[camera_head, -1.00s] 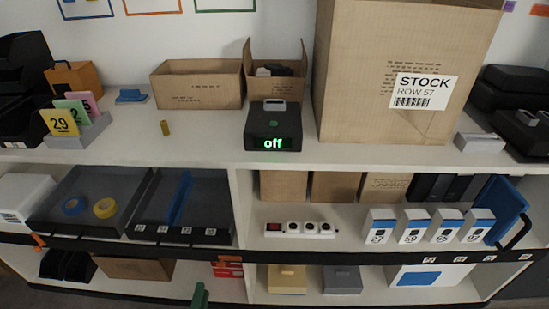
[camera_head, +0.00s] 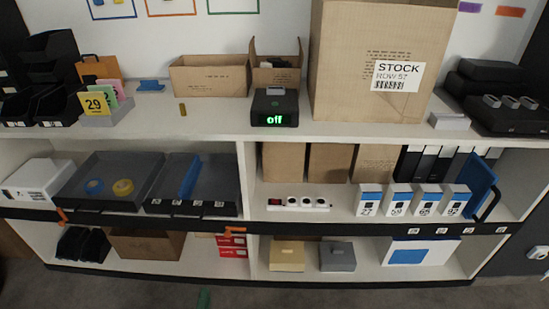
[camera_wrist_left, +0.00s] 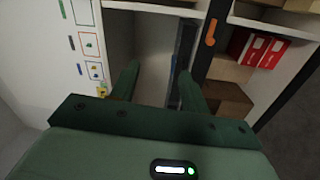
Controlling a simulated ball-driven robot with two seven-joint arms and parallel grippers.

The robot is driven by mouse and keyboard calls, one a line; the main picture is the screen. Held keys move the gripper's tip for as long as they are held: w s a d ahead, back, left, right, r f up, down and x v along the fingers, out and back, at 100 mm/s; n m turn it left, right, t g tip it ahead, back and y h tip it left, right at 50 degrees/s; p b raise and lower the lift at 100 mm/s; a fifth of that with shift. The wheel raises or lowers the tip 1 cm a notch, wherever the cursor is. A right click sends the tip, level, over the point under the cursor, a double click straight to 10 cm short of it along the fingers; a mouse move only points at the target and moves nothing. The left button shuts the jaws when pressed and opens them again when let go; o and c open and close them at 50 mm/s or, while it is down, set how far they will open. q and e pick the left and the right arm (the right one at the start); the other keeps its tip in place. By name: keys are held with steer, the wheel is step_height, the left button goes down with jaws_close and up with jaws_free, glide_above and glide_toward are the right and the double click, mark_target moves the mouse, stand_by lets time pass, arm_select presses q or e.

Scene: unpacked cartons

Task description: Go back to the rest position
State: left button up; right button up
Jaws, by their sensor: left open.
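My left gripper (camera_wrist_left: 158,82) shows in the left wrist view with its two dark green fingers spread apart and nothing between them. Beyond the fingers is the shelf unit, seen tilted on its side. My right gripper is in neither view.
A white shelf unit (camera_head: 215,125) spans the head view. On its top stand a large stock carton (camera_head: 350,100), smaller open cartons (camera_head: 205,80) and a black box reading "off" (camera_head: 274,107). Grey floor (camera_head: 130,296) shows clear in front.

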arm_select(q)
steer(key=s+f+m+g+h+p, duration=0.1)
steer(key=s+f+m+g, duration=0.15)
steer(key=f+m, duration=0.35)
steer(key=s+f+m+g+h, duration=0.1)
steer(key=s+f+m+g, duration=0.1)
steer(key=f+m+g, duration=0.25)
steer(key=s+a+f+m+g+y+p, duration=0.1)
steer(key=s+f+m+g+p, duration=0.2)
steer(key=s, duration=0.4)
steer(key=s+a+f+m+g, duration=0.2)
steer(key=s+f+m, duration=0.1)
steer(key=s+f, duration=0.25)
steer(key=s+a+m+g+y+p, duration=0.1)
steer(key=s+a+g+p, duration=0.1)
steer(key=s, duration=1.3)
steer(key=s+a+m+g+y+p, duration=0.1)
steer(key=s+a+m+g+p, duration=0.1)
steer(key=s, duration=1.3)
steer(key=a+r+g+p, duration=0.1)
steer(key=g+p, duration=0.1)
steer(key=g, duration=0.1)
steer(key=shift+s+p, duration=0.25)
steer(key=shift+p, duration=0.05)
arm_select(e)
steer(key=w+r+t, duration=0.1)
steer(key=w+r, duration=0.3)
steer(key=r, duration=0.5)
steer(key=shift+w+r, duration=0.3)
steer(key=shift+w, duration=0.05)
